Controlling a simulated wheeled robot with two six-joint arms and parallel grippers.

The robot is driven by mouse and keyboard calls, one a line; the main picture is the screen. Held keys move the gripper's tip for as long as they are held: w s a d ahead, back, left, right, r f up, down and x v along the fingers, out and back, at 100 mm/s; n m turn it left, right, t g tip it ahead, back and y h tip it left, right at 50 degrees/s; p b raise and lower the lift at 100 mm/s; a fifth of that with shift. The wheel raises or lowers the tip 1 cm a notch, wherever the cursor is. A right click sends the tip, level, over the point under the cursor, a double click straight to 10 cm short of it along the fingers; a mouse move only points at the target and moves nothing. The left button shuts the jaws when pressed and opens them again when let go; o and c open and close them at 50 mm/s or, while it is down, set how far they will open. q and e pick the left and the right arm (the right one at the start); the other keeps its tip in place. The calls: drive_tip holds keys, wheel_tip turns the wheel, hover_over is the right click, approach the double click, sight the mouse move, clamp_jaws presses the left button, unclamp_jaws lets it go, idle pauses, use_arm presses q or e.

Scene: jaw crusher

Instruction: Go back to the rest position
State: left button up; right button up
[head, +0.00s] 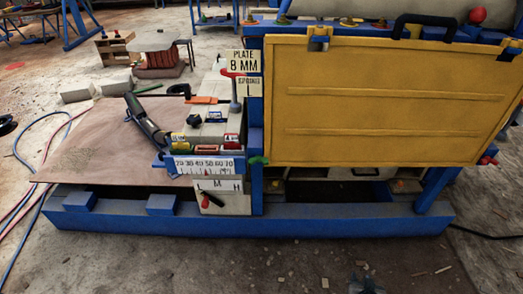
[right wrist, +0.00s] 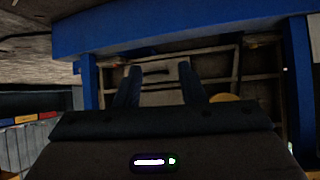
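My right gripper (head: 367,284) shows only as its tips at the bottom edge of the head view, over the floor in front of the jaw crusher's blue base (head: 300,222). In the right wrist view its two dark fingers (right wrist: 158,85) stand apart with nothing held between them. The blue frame and an opening with pale parts lie beyond the fingers; I see no contact. My left gripper is not in view. The crusher's yellow guard panel (head: 390,105) covers the upper right of the machine.
The panel has a black handle (head: 425,22) on top. Left of it are a "PLATE 8 MM" sign (head: 243,61), a numbered scale (head: 205,166) and an L-M-H plate (head: 221,184). A brown sheet (head: 95,145) lies at left, near hoses (head: 28,200). The front floor is mostly clear.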

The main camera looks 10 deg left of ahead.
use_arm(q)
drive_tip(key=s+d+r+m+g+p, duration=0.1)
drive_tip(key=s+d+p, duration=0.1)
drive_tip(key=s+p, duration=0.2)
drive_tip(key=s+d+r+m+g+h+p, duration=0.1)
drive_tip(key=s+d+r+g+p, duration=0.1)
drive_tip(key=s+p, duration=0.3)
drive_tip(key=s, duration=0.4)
use_arm(e)
drive_tip(key=s+d+f+g, duration=0.2)
drive_tip(key=s+f+g, duration=0.1)
drive_tip(key=s, duration=0.9)
drive_tip(key=s+d+f+g, duration=0.3)
drive_tip(key=s+f, duration=0.1)
drive_tip(key=s, duration=0.9)
drive_tip(key=s+d+f+g+h, duration=0.1)
drive_tip(key=s+d+f+g, duration=0.1)
drive_tip(key=s, duration=1.1)
drive_tip(key=shift+d+f+n+g, duration=0.3)
drive_tip(key=shift+d+f+g, duration=0.1)
drive_tip(key=shift+f+g, duration=0.3)
